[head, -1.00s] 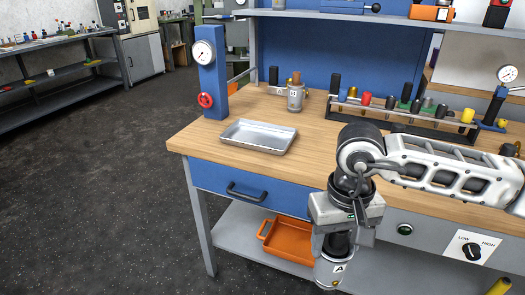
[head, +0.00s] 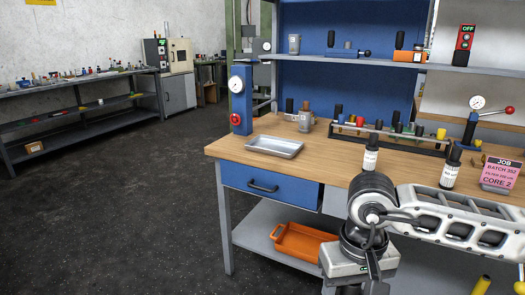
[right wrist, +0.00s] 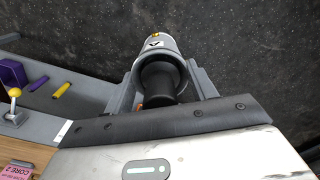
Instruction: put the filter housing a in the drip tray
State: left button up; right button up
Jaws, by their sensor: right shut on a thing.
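The filter housing a (right wrist: 153,47), a pale cylinder with a black lower part and a label reading A, is held between the fingers of my right gripper (right wrist: 163,78) in the right wrist view. Dark floor shows behind it. In the head view my right arm reaches in front of the bench, and the fingers and housing are below the picture's edge. The drip tray (head: 273,147), a shallow silver metal tray, lies empty on the bench top near its left front corner, to the left of my right arm. My left gripper is not in view.
The gauge post (head: 241,103) stands behind and left of the tray. Another metal housing (head: 306,121) stands behind the tray. White bottles (head: 369,159) and a pink job sign (head: 501,172) are on the bench's right. An orange bin (head: 301,243) sits on the lower shelf.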

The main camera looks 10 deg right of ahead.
aim_at(274, 146)
jog(key=u, duration=0.75)
jog(key=i, duration=1)
jog(key=u, duration=0.35)
jog(key=i, duration=0.95)
jog(key=z, duration=1.2)
jog(key=i, duration=0.65)
jog(key=z, duration=0.6)
